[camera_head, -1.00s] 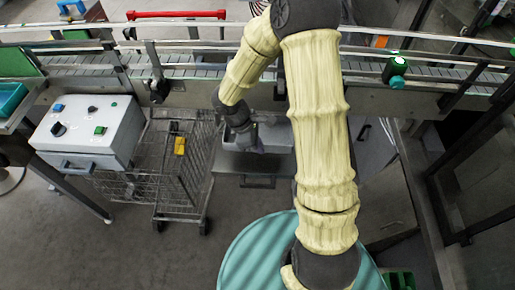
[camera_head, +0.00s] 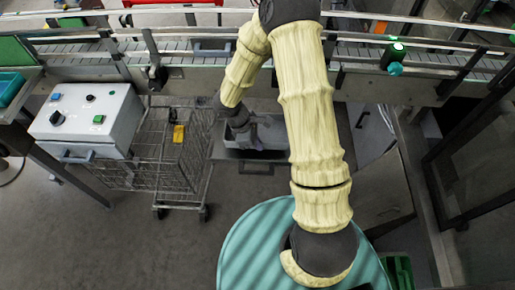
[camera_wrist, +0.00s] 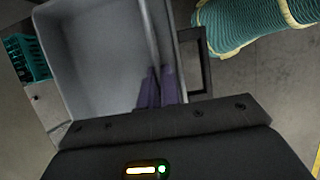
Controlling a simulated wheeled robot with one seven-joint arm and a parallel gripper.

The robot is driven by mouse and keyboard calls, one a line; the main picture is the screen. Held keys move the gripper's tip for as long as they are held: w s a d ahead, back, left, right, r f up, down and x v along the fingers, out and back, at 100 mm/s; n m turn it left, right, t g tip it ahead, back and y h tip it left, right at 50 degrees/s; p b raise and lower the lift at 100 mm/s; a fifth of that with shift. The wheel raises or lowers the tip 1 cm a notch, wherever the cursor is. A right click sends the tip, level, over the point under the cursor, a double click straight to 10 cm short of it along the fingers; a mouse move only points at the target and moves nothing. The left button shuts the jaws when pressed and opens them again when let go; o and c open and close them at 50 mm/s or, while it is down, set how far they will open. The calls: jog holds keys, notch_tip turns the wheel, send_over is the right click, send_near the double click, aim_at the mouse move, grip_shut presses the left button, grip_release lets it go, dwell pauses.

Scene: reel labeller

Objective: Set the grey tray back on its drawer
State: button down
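The grey tray (camera_wrist: 90,60) is an open, empty box with pale walls, filling the left and middle of the wrist view. In the head view the tray (camera_head: 273,134) is below the conveyor, partly hidden by my arm. My gripper (camera_wrist: 160,88) has its two dark purple fingers close together, one on each side of the tray's near wall, and appears shut on it. In the head view my gripper (camera_head: 262,143) is at the tray. The drawer's dark handle (camera_head: 256,169) shows just in front of the tray. Whether the tray's underside touches the drawer is hidden.
A wire cart (camera_head: 165,155) stands left of the drawer, beside a white control box (camera_head: 87,118). The conveyor (camera_head: 190,75) runs above and behind, with a grey container (camera_head: 213,46) on it. A green crate (camera_wrist: 27,58) shows in the wrist view.

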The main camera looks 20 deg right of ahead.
jog(key=shift+f, duration=0.1)
jog(key=shift+f+p, duration=0.3)
jog(key=shift+f, duration=1.65)
jog(key=shift+f, duration=0.1)
jog(key=shift+f, duration=0.1)
jog(key=c, duration=1.9)
grip_release()
